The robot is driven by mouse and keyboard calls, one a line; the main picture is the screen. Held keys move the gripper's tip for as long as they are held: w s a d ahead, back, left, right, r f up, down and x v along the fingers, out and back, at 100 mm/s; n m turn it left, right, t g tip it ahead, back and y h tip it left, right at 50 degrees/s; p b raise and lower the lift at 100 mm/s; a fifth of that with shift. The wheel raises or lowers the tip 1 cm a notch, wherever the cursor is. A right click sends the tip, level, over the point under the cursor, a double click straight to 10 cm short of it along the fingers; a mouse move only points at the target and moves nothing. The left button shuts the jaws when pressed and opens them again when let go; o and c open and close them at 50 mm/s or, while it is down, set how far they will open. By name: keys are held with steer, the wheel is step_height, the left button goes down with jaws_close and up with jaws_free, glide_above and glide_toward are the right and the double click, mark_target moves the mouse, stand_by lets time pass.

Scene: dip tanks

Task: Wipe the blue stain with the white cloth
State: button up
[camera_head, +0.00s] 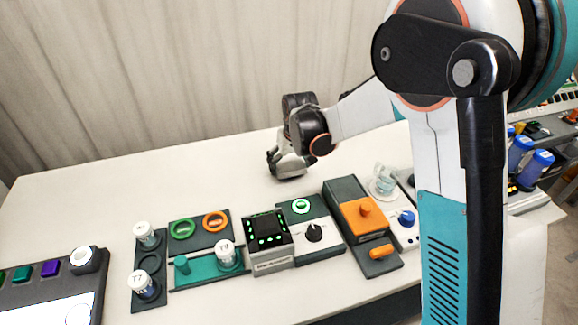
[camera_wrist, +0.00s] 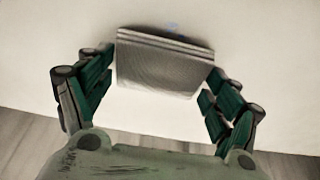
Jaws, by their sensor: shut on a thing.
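The white cloth (camera_wrist: 160,68), a folded pad, is between the fingers of my gripper (camera_wrist: 158,82) in the wrist view. My gripper is shut on it at its left and right ends. A faint blue stain (camera_wrist: 172,26) shows on the white table just beyond the cloth's far edge; part of it may be hidden under the cloth. In the head view my gripper (camera_head: 285,163) is low over the back middle of the table, with the pale cloth (camera_head: 293,165) at its fingers. The stain cannot be made out there.
Along the table's (camera_head: 90,190) front stand a bottle rack (camera_head: 150,262), a teal tray (camera_head: 205,268), a small display box (camera_head: 268,245), a knob box (camera_head: 312,228) and an orange-topped device (camera_head: 362,225). The table's back left is clear, with a curtain (camera_head: 150,80) behind.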

mark_target(291, 165)
steer(key=shift+w+d+r+p, duration=0.1)
steer(key=shift+r+p, duration=0.15)
steer(key=shift+r, duration=0.25)
steer(key=shift+w+d+r+p, duration=0.1)
steer(key=shift+r+p, duration=0.1)
steer(key=shift+r, duration=0.25)
steer(key=shift+w+p+v, duration=0.2)
steer(key=shift+p+v, duration=0.35)
steer(key=shift+v, duration=0.35)
steer(key=shift+w+p+v, duration=0.2)
steer(key=shift+p+v, duration=0.35)
steer(key=shift+v, duration=0.35)
steer(key=shift+a+r, duration=0.15)
steer(key=shift+a, duration=0.05)
